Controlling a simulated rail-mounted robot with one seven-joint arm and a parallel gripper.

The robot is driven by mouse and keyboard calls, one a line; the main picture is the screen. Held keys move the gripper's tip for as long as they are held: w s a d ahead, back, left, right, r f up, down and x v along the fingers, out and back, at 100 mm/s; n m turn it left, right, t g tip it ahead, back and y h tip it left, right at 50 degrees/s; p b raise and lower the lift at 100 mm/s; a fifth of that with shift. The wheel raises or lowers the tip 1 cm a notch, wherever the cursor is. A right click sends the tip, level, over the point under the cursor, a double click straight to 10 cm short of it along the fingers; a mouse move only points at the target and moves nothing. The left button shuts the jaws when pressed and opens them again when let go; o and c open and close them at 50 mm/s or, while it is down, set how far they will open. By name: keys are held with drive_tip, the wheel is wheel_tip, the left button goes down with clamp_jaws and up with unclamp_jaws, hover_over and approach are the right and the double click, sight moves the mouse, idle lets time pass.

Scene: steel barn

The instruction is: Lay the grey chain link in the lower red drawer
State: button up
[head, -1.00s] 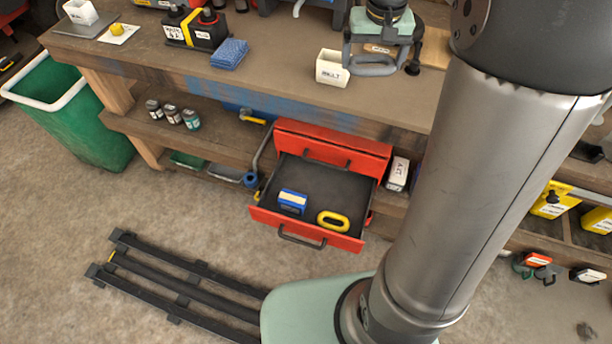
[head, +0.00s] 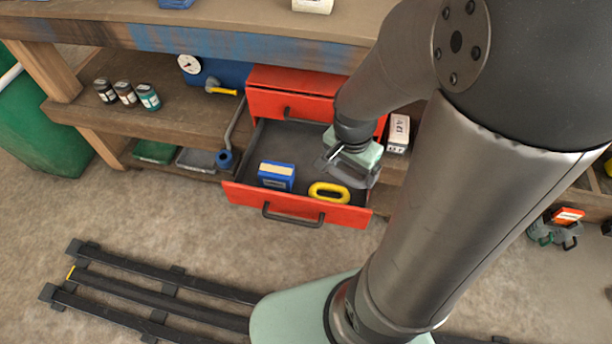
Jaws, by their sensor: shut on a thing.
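The lower red drawer (head: 335,215) is pulled open, with a dark grey floor. A yellow chain link (head: 329,192) and a blue box with a cream top (head: 276,176) lie in it. My gripper (head: 345,168) is over the drawer's right part, behind the yellow link in the picture. It is shut on the grey chain link (head: 359,177), which is partly hidden by the gripper. The link looks held above the drawer floor, but the exact gap is hard to tell.
The upper red drawer (head: 270,104) is shut above the open one. A white box (head: 398,132) stands on the shelf just right of the drawers. Several small jars (head: 126,93) stand on the left shelf. The bench top (head: 230,15) overhangs.

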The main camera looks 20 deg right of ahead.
drive_tip(key=w+a+f+b, duration=0.3)
drive_tip(key=w+a+f, duration=0.2)
drive_tip(key=w, duration=0.3)
drive_tip(key=b, duration=0.1)
hover_over(307, 171)
drive_tip(key=f, duration=0.3)
drive_tip(key=shift+s+f, duration=0.35)
drive_tip(key=shift+s, duration=0.05)
drive_tip(key=shift+w+a+f+b, duration=0.15)
drive_tip(key=shift+f+b, duration=0.2)
drive_tip(key=shift+f, duration=0.65)
drive_tip(key=shift+w+f+b, duration=0.15)
drive_tip(key=shift+f+b, duration=0.2)
drive_tip(key=shift+f, duration=0.6)
drive_tip(key=shift+f, duration=0.1)
drive_tip(key=shift+f, duration=0.15)
drive_tip(key=o, duration=1.2)
